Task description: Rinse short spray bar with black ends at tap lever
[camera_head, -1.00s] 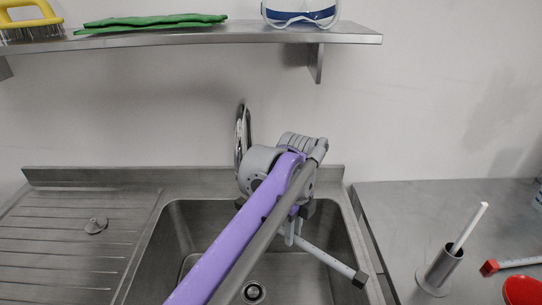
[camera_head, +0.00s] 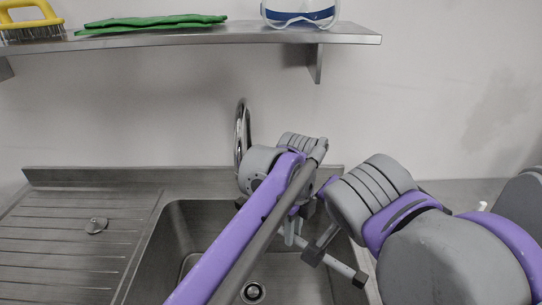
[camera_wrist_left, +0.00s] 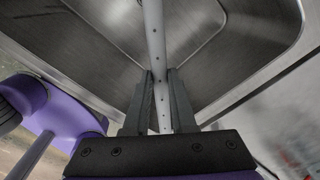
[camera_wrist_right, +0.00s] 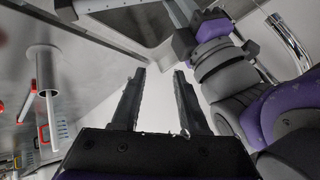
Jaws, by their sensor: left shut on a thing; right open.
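The short spray bar (camera_head: 338,266) is a pale grey tube with a black end at its lower right, slanting over the sink in the head view. My left gripper (camera_head: 292,232) is shut on the spray bar; in the left wrist view the bar (camera_wrist_left: 155,38), dotted with small holes, runs between its fingers (camera_wrist_left: 160,98). The other end is hidden. My right gripper (camera_head: 318,248) is open, close to the bar; its fingers (camera_wrist_right: 160,75) have nothing between them in the right wrist view. The curved chrome tap (camera_head: 241,130) rises behind my left arm. I cannot make out the tap lever.
A shelf (camera_head: 220,38) above bears a brush, green cloth and goggles. In the right wrist view a holder (camera_wrist_right: 45,60) and red-ended bars (camera_wrist_right: 25,105) stand left.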

